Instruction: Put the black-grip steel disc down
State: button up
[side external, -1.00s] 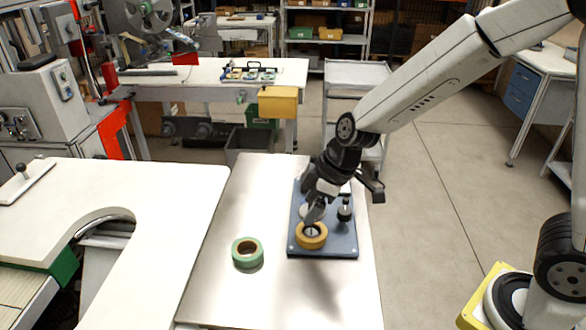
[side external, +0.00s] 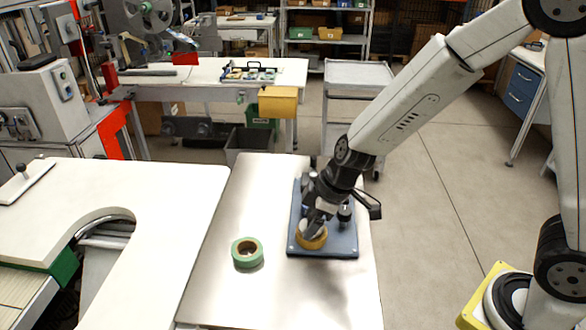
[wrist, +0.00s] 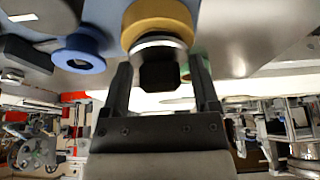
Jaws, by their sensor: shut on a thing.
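My gripper (side external: 313,230) points down over the yellow tape reel (side external: 312,243) on the blue-grey plate (side external: 340,247). In the wrist view my gripper (wrist: 160,68) has its two fingers either side of the black grip (wrist: 160,77) of the steel disc (wrist: 158,43) and is shut on it. The steel disc lies against or just over the face of the yellow reel (wrist: 160,14); I cannot tell whether they touch. In the side view my fingers mostly hide the disc.
A green tape reel (side external: 247,253) lies on the steel table (side external: 215,285), left of the plate. Another dark-knobbed piece (side external: 345,213) stands on the plate, right of my gripper. A blue ring (wrist: 80,50) shows in the wrist view. The table front is clear.

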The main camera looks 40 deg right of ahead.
jog(key=shift+f, duration=0.3)
jog(key=o, duration=1.3)
jog(key=shift+c, duration=0.2)
jog(key=shift+r, duration=0.15)
jog(key=shift+r, duration=0.7)
jog(key=v, duration=1.1)
jog(key=shift+s, duration=0.15)
jog(key=shift+d, duration=0.2)
jog(key=s+d+f+m+h, duration=0.3)
jog(key=s+d+f+m, duration=0.4)
jog(key=f+m, duration=0.2)
jog(key=shift+f+g, duration=0.2)
jog(key=shift+g, duration=0.1)
